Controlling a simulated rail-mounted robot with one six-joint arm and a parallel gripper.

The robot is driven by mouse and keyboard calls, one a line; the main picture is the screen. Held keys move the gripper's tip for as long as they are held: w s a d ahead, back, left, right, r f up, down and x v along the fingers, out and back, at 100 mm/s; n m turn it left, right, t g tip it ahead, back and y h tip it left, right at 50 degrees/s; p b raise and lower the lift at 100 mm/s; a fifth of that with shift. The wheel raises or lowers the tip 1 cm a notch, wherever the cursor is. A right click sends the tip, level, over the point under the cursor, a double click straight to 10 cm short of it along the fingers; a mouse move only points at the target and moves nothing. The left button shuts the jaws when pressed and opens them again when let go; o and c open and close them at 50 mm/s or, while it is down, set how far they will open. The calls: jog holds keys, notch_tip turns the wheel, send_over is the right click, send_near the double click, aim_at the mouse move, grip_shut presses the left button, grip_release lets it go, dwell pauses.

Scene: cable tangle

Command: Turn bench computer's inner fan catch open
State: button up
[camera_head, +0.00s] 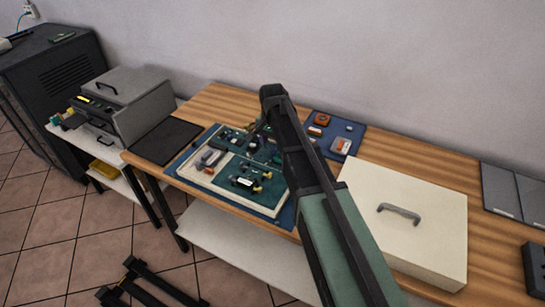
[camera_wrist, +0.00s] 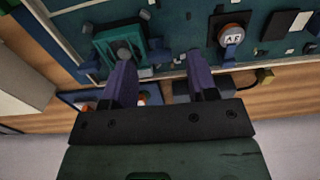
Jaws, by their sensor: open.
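The open bench computer (camera_head: 277,211) lies on a blue mat on the wooden bench, with boards and small parts in its pale frame. The wrist view shows its dark teal board (camera_wrist: 176,20) close up. A teal block with a grey round knob (camera_wrist: 123,50) sits at the left finger's tip. A round orange-and-white part marked with letters (camera_wrist: 232,35) is right of the right finger. I cannot tell which part is the inner fan catch. My gripper (camera_wrist: 161,60) is open, with nothing visible held between its purple fingers. In the head view my arm hides the gripper's tips.
A large cream lid with a grey handle (camera_head: 415,220) lies right of the computer. A blue mat with orange parts (camera_head: 352,127) is behind. A dark flat pad (camera_head: 166,141) and a grey box (camera_head: 142,110) are at left. A white wall bounds the back.

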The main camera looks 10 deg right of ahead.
jog(key=shift+f, duration=0.9)
jog(key=shift+r, duration=0.15)
jog(key=c, duration=0.9)
